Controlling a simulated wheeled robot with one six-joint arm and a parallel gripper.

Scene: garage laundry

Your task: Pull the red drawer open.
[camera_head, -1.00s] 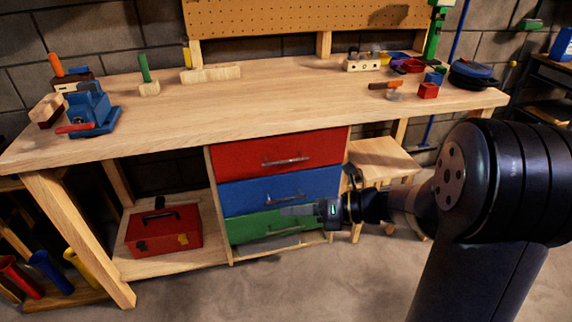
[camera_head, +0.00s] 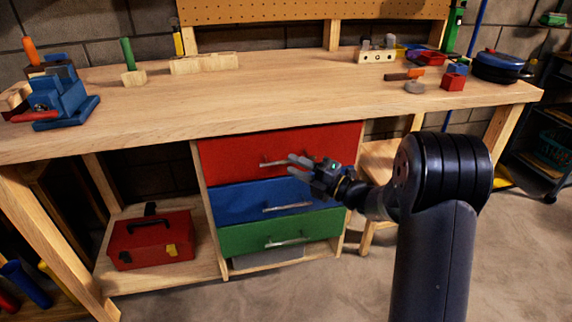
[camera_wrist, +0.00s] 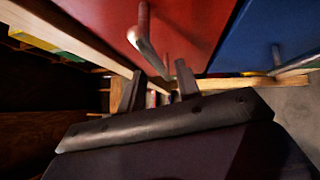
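The red drawer (camera_head: 235,150) is the top one of three under the workbench, and its front looks flush with the frame. Its metal bar handle (camera_head: 270,163) is partly hidden behind my gripper (camera_head: 292,166), which is at the handle's right part. I cannot tell whether the fingers touch the handle.
The blue drawer (camera_head: 235,203) and green drawer (camera_head: 240,238) lie below, each with a bar handle. A red toolbox (camera_head: 150,243) sits on the lower shelf at left. A wooden stool (camera_head: 378,160) stands right of the drawers. The floor in front is clear.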

